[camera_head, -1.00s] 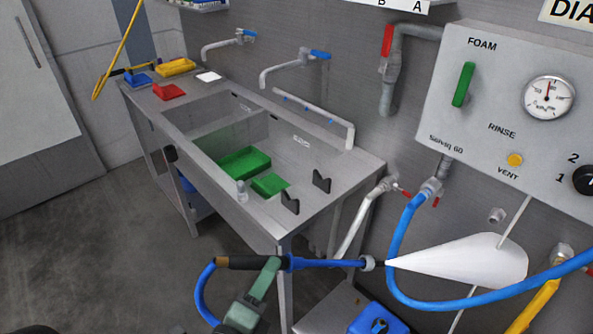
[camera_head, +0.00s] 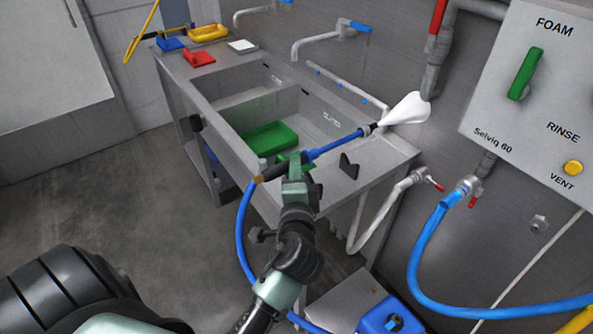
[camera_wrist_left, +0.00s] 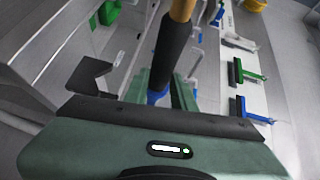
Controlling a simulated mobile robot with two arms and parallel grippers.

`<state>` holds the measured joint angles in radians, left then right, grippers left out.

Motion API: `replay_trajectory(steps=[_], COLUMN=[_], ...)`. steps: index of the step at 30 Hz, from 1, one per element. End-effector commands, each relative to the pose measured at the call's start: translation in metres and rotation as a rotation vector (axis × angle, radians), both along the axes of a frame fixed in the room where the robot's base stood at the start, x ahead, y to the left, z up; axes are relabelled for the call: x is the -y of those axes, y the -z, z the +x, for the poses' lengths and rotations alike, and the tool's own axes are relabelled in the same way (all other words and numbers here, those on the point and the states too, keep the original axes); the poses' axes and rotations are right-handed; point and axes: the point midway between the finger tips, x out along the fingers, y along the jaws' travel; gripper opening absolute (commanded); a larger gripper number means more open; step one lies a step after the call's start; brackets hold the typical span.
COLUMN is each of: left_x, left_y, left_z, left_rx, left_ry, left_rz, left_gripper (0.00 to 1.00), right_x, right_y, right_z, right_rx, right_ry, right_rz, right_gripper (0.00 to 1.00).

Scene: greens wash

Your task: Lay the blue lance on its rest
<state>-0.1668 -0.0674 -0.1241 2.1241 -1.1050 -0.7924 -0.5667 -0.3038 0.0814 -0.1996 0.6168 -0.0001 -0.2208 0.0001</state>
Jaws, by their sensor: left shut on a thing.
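The blue lance (camera_head: 338,145) has a black handle with a brown end. My left gripper (camera_head: 294,168) is shut on the handle and holds the lance above the sink's near right end, slanting up to the right. A white cone (camera_head: 406,110) spreads from its tip; I cannot tell whether it is spray. The rest is a pair of black notched brackets on the sink's end. One bracket (camera_head: 348,166) shows just below the lance; the other is hidden behind the lance and gripper. In the left wrist view, the black handle (camera_wrist_left: 171,50) runs between the jaws, and a black bracket (camera_wrist_left: 90,73) stands beside it.
The steel sink (camera_head: 385,160) holds a green tray (camera_head: 268,138). Red (camera_head: 199,58) and yellow (camera_head: 208,33) trays sit at its far end. A blue hose (camera_head: 241,235) trails from the lance. The wall panel (camera_head: 545,100) is at right, a blue jug (camera_head: 390,316) below.

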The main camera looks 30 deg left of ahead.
Motion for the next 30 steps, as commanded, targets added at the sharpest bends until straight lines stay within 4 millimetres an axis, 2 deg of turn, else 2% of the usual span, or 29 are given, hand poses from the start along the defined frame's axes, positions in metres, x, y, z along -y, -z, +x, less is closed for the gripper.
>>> replay_trajectory(steps=[11, 30], left_x=[0.001, 0.001], left_y=[0.004, 0.065], left_z=[0.0, 0.0], left_rx=[0.013, 0.012], left_ry=[-0.008, -0.008], left_rz=[0.006, 0.006], left_gripper=[0.07, 0.07], right_x=[-0.002, -0.003], right_y=[0.008, 0.061], right_z=[0.005, 0.005], right_rx=[0.008, 0.008], right_ry=[0.001, 0.001], right_rz=[0.003, 0.004], right_gripper=[0.0, 0.0])
